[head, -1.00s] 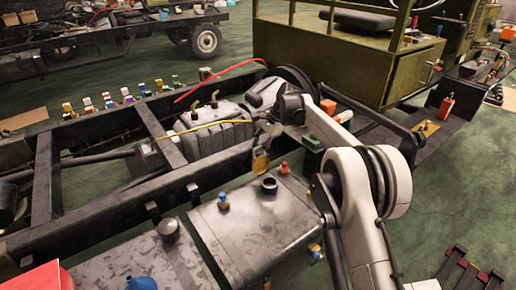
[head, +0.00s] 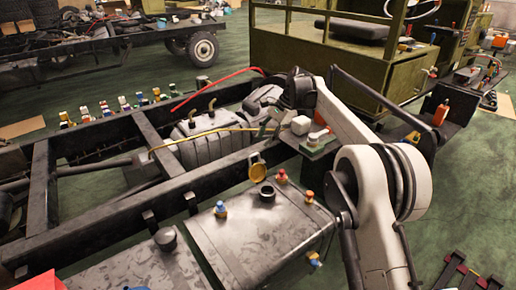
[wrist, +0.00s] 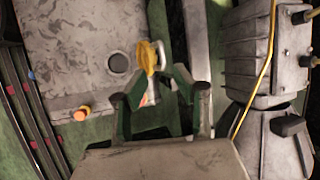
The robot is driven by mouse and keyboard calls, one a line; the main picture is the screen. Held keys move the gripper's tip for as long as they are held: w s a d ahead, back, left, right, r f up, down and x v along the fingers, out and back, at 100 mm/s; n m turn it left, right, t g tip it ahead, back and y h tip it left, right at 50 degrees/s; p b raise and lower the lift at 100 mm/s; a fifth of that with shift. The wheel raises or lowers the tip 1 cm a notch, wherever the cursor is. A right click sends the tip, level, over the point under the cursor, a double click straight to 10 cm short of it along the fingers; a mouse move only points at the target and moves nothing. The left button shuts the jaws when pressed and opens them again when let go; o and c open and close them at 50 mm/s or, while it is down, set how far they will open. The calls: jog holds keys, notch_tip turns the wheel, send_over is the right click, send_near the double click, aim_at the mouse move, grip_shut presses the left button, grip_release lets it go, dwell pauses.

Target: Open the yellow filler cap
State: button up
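The yellow filler cap (head: 257,168) stands tilted up beside the dark filler neck (head: 267,194) on the grey tank (head: 262,228). It is off the mouth, on the side toward the chassis rail. In the wrist view the cap (wrist: 149,56) lies just right of the round open filler hole (wrist: 119,62). My gripper (wrist: 157,92) has its green fingers apart, with the cap beyond their tips. No thing shows held between the fingers.
A blue-topped fitting (head: 220,209), a red-topped fitting (head: 282,177) and an orange-topped fitting (head: 309,197) stand on the tank. The black chassis rail (head: 190,186) runs close behind it. A yellow hose (head: 205,131) crosses the ribbed grey unit.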

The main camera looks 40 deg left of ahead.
jog(key=shift+v, duration=1.55)
jog(key=shift+w+d, duration=0.1)
jog(key=w+d+r+t, duration=0.3)
jog(key=d+r, duration=0.9)
jog(key=d, duration=0.4)
jog(key=s+d+r+t+p, duration=0.1)
jog(key=s+d+r, duration=0.25)
jog(key=d, duration=0.55)
jog(key=s+d+r+t, duration=0.15)
jog(key=d+r, duration=0.25)
jog(key=d, duration=0.5)
jog(key=s+d+n+t+h, duration=0.1)
jog(key=s+d, duration=0.6)
jog(key=d, duration=0.2)
jog(key=s+d+n+t+h, duration=0.1)
jog(key=s+d+t, duration=0.1)
jog(key=s+d, duration=0.65)
jog(key=s+d+f+n+t+h+p, duration=0.1)
jog(key=s+d+f+t+h, duration=0.1)
jog(key=s+d+f, duration=0.8)
jog(key=s+d, duration=0.3)
jog(key=s, duration=0.1)
jog(key=shift+s+f, duration=0.2)
jog(key=shift+s, duration=0.2)
